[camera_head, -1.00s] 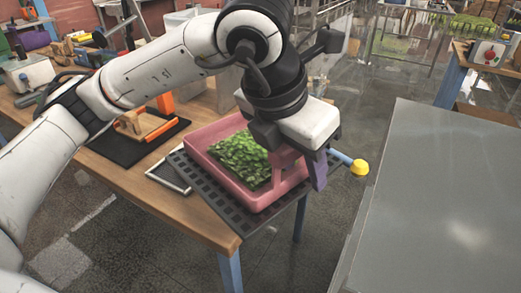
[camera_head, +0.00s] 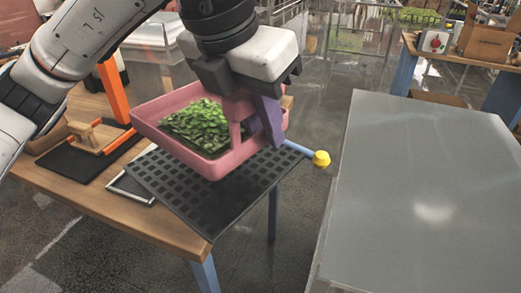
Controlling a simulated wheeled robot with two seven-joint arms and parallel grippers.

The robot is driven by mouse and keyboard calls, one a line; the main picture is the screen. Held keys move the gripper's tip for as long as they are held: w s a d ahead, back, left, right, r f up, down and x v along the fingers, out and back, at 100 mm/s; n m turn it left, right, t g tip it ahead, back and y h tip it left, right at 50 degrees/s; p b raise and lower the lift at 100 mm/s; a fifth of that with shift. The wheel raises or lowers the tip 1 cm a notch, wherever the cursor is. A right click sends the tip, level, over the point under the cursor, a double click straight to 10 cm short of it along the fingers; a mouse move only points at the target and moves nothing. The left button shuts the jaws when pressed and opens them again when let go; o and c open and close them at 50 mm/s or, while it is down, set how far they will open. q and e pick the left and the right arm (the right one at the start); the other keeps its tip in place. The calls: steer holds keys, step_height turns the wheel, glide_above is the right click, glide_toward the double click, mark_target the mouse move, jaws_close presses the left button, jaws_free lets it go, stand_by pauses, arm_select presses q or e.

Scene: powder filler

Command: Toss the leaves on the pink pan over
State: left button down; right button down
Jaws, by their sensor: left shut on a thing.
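The pink pan (camera_head: 212,168) is a shallow tray with raised walls, held above the dark grid mat at the table's right end. Green leaves (camera_head: 195,127) lie in a heap inside it. My left gripper (camera_head: 255,115) comes down from above and is shut on the pan's right side, by its handle. A purple part hangs beside the handle. The gripper covers some of the pan's right rim. My right gripper is not in view.
The black grid mat (camera_head: 190,205) lies on the wooden table (camera_head: 110,205). A wooden tool on a dark board (camera_head: 75,160), an orange post and a clear bin (camera_head: 155,60) stand to the left. A bare grey metal table (camera_head: 430,200) is on the right, across a floor gap.

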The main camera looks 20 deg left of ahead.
arm_select(q)
step_height(320, 180, up, 7)
steer(key=shift+f+p, duration=0.2)
steer(key=shift+p, duration=1)
steer(key=shift+r+p, duration=1.05)
steer(key=shift+r, duration=0.7)
